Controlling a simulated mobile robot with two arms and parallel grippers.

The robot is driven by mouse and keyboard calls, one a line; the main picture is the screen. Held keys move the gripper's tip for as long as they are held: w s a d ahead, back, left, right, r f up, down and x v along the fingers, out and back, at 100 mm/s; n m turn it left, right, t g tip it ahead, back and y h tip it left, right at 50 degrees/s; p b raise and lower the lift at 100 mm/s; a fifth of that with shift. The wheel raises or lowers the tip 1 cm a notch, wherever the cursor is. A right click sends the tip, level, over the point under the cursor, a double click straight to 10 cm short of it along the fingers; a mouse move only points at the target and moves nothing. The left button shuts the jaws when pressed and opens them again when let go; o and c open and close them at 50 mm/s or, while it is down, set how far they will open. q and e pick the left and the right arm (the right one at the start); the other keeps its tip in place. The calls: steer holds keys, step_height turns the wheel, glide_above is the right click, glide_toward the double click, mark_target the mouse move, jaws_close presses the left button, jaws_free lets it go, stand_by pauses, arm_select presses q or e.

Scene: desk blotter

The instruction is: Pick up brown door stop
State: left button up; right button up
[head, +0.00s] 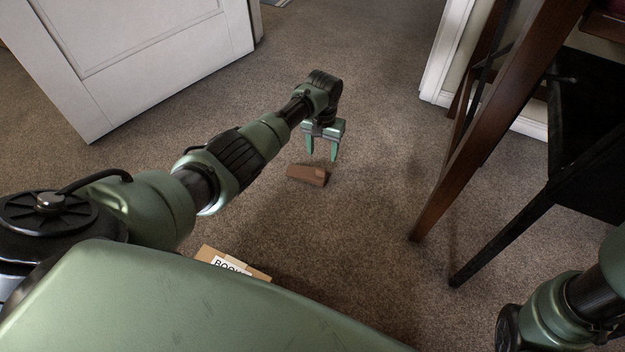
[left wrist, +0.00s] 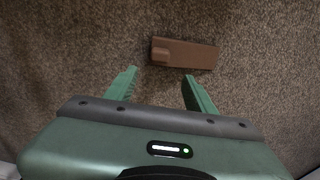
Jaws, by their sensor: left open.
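The brown door stop (head: 308,175) is a small wedge-like block lying on the carpet near the middle of the head view. In the left wrist view the door stop (left wrist: 185,54) lies just beyond the fingertips, its length running across the picture. My left gripper (head: 322,158) is open and empty, pointing down above and close to the door stop. Its two green fingers also show in the left wrist view (left wrist: 160,72), apart, with bare carpet between them. My right gripper is not in view; only part of my right arm shows at the lower right.
A white door (head: 150,50) stands at the upper left. Dark wooden furniture legs (head: 470,140) and a black panel (head: 590,140) stand at the right. A cardboard box (head: 235,263) with a label sits near my base. The carpet around the door stop is clear.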

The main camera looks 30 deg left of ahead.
mark_target(321, 169)
arm_select(q)
steer(key=shift+s+a+f+b, duration=0.2)
steer(key=shift+s+f+b, duration=0.1)
steer(key=shift+f, duration=0.25)
steer(key=shift+f+b, duration=0.7)
steer(key=shift+f, duration=0.2)
steer(key=f+b, duration=0.5)
steer(key=shift+s+d, duration=0.35)
steer(key=shift+r, duration=0.1)
jaws_close()
